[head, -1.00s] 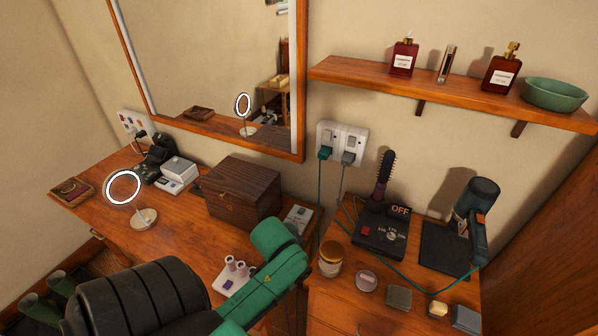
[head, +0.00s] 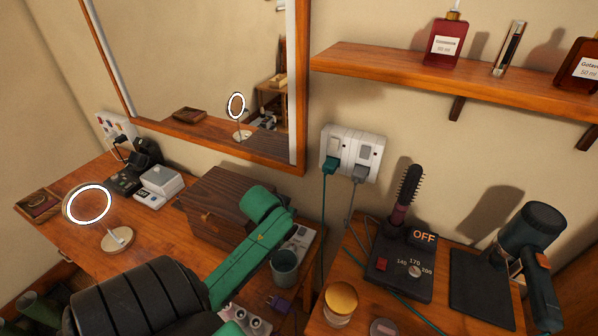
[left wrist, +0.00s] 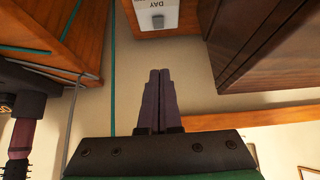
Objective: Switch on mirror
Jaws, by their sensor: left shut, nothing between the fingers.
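The large framed wall mirror (head: 200,60) hangs behind the desk, with pale strips along its sides. A small round mirror (head: 90,205) with a bright white ring stands on the left of the desk. A white device (head: 300,236) lies on the desk, right of the wooden box. In the left wrist view a white panel marked "DAY" (left wrist: 175,14) with a grey button (left wrist: 158,20) shows at the top edge. My left gripper (left wrist: 160,72) is shut and empty, its tips short of the panel in the picture. In the head view its fingers are not clearly visible. My right gripper is not in view.
The wooden box (head: 215,200) stands beside my left arm. Wall sockets (head: 352,152) with hanging cables are right of the mirror. The right cabinet holds a hot-brush base (head: 395,262) reading OFF and a hair dryer (head: 530,240). A shelf (head: 400,82) juts out above.

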